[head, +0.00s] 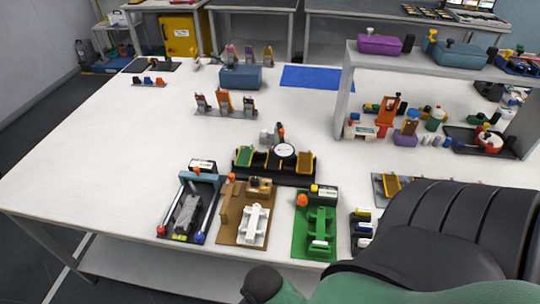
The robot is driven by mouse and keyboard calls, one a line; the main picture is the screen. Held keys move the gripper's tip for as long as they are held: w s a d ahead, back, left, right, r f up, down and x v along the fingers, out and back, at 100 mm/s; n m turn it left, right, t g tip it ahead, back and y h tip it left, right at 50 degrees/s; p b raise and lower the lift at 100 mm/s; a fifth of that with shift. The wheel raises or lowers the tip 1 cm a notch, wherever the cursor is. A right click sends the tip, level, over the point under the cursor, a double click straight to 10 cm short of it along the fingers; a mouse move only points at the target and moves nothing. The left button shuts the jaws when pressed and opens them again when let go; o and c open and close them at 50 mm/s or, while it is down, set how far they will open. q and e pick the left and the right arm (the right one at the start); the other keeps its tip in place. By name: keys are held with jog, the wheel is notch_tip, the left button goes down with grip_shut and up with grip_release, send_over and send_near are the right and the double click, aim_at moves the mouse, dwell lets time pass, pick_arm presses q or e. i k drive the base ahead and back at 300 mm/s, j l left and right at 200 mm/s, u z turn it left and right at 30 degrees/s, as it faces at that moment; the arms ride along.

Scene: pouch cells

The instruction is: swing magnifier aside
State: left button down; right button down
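A round, pale disc with a dark rim, which looks like the magnifier (284,150), stands over the back middle of a black fixture (272,178) near the table's front centre. A small dark and orange post rises just behind it. The fixture holds a green-and-yellow piece (243,156) at its left and an orange-yellow piece (305,161) at its right. The middle of the fixture below the disc is dark and hard to make out. Neither of my grippers is visible. Large black and green parts, apparently my own arm, cover the lower right.
In front stand a fixture with two rails (187,208), a brown fixture (245,212) and a green fixture (317,225). A grey shelf (345,95) with parts is on the right. A blue mat (318,77) lies behind. The table's left side is mostly clear.

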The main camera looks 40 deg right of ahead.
aim_at(282, 151)
jog(key=k+j+z, duration=0.1)
jog(key=j+z, duration=0.25)
jog(key=k+j+z, duration=0.1)
jog(key=j+z, duration=0.3)
jog(key=k+j+z, duration=0.2)
jog(key=z, duration=0.15)
jog(key=j, duration=0.15)
